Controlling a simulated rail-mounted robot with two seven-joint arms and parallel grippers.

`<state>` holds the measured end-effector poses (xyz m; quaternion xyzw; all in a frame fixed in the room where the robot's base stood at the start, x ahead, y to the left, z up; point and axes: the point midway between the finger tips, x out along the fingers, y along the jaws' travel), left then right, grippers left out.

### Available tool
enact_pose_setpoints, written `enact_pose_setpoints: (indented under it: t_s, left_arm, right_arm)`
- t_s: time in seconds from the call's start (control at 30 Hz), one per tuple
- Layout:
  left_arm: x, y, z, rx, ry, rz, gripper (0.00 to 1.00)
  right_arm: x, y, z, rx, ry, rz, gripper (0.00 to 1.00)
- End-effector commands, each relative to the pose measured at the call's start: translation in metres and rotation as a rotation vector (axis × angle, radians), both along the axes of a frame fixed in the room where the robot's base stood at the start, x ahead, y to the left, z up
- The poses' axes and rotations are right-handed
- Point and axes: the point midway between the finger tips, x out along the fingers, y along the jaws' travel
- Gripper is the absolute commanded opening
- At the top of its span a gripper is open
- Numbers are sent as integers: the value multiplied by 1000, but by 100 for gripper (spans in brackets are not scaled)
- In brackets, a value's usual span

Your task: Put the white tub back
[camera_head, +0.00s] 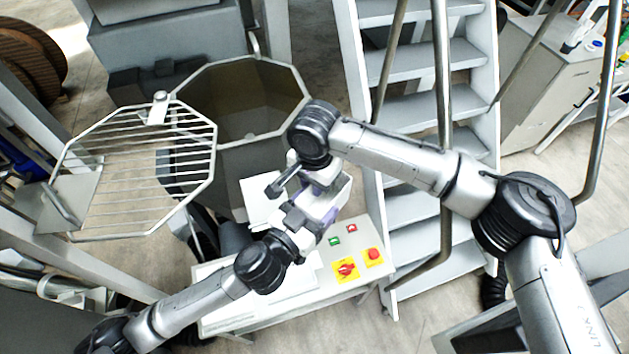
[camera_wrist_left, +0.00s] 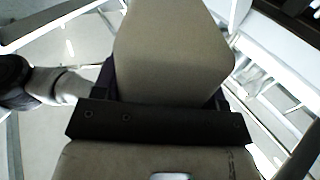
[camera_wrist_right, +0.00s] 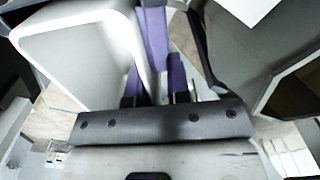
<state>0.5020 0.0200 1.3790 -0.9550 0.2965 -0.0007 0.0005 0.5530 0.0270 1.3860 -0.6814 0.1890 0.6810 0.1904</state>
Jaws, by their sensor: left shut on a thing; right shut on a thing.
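The white tub (camera_head: 340,194) is in the air above the control panel, partly hidden by my grippers and wrists in the head view. My left gripper (camera_head: 315,213) comes from below left and is shut on it. In the left wrist view the tub (camera_wrist_left: 172,55) fills the space between the dark fingers and looks beige in shadow. My right gripper (camera_head: 322,183) comes from above and is shut on the tub too. In the right wrist view the tub's rounded rim and pale face (camera_wrist_right: 75,65) lie left of the purple fingers (camera_wrist_right: 160,60). The tub's contents are hidden.
The octagonal hopper (camera_head: 240,90) stands open behind, with its grate lid (camera_head: 140,165) swung out to the left. The control panel (camera_head: 318,285) has red and green buttons. Grey stairs with handrails (camera_head: 425,100) rise close on the right.

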Motion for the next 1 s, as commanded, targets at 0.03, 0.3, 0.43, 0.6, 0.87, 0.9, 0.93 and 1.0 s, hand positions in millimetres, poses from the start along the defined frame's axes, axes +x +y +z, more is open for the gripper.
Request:
enact_pose_setpoints:
  t_s: [0.03, 0.3, 0.43, 0.6, 0.87, 0.9, 0.93, 1.0]
  left_arm:
    - [1, 1, 0, 1, -1, 3, 31]
    - [1, 1, 0, 1, -1, 3, 31]
    - [1, 1, 0, 1, -1, 3, 31]
    - [1, 1, 0, 1, -1, 2, 31]
    - [1, 1, 0, 1, -1, 2, 31]
    - [1, 1, 0, 1, -1, 2, 31]
    - [1, 1, 0, 0, 0, 2, 31]
    - [1, 1, 0, 0, 0, 2, 31]
  right_arm:
    - [0, 0, 0, -2, 1, 1, 2]
    - [0, 0, 0, -2, 1, 1, 33]
    - [0, 0, 0, -1, 1, 1, 34]
    - [0, 0, 2, -1, 1, 1, 34]
    - [0, 0, 31, 1, -1, 1, 34]
    - [0, 0, 38, 1, -2, 1, 34]
    - [0, 0, 43, 0, -1, 1, 34]
    - [0, 0, 55, 0, -1, 1, 34]
